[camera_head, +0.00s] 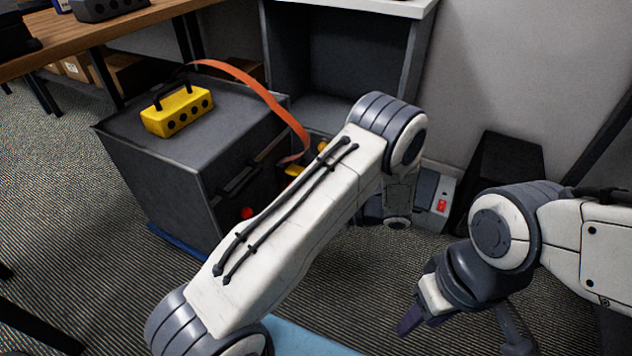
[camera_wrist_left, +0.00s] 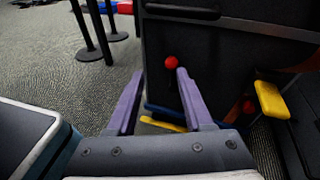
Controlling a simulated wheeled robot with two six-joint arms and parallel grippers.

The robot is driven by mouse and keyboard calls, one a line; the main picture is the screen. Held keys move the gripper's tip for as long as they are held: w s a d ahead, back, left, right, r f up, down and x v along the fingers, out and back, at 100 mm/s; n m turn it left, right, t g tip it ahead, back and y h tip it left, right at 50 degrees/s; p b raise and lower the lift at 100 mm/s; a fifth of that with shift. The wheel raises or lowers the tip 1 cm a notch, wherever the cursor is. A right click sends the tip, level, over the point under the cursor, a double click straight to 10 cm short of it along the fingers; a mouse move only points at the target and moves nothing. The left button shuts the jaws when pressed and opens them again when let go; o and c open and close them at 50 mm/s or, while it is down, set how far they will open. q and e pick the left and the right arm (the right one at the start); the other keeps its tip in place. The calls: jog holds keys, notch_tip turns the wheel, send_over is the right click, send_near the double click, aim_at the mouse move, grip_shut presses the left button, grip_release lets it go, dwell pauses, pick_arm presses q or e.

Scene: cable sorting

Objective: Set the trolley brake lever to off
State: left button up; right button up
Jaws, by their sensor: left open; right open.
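The dark grey trolley cabinet (camera_head: 140,180) stands left of centre in the head view. A red ball knob (camera_head: 247,213) shows low on its side, and also in the left wrist view (camera_wrist_left: 171,63). I cannot tell whether this knob belongs to the brake lever, or which way the lever is set. My left gripper (camera_wrist_left: 155,100) is open and empty, its purple fingers pointing at the cabinet's lower part. The knob appears close to the right fingertip; contact is not clear. My left arm hides this area in the head view. My right gripper (camera_head: 428,305) is open at lower right, away from the cabinet.
A yellow box with round holes (camera_head: 178,110) sits on the cabinet, with an orange strap (camera_head: 255,85) trailing over the edge. A yellow bar (camera_wrist_left: 162,124) and a yellow part (camera_wrist_left: 272,100) show in the left wrist view. A black bin (camera_head: 505,170) stands by the wall.

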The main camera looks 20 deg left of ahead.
pick_arm(q)
jog(key=s+d+r+n+h+p, duration=0.1)
jog(key=s+d+r+h+p, duration=0.1)
jog(key=r, duration=0.5)
jog(key=s+d+r+n+h+p, duration=0.1)
jog(key=s+d+r+h+p, duration=0.1)
jog(key=r, duration=0.5)
jog(key=s+d+p, duration=0.1)
jog(key=d+p, duration=0.1)
jog(key=p, duration=0.1)
jog(key=shift+s+d+n+h+p, duration=0.2)
jog(key=shift+s+n+h+p, duration=0.1)
jog(key=shift+n+h, duration=0.1)
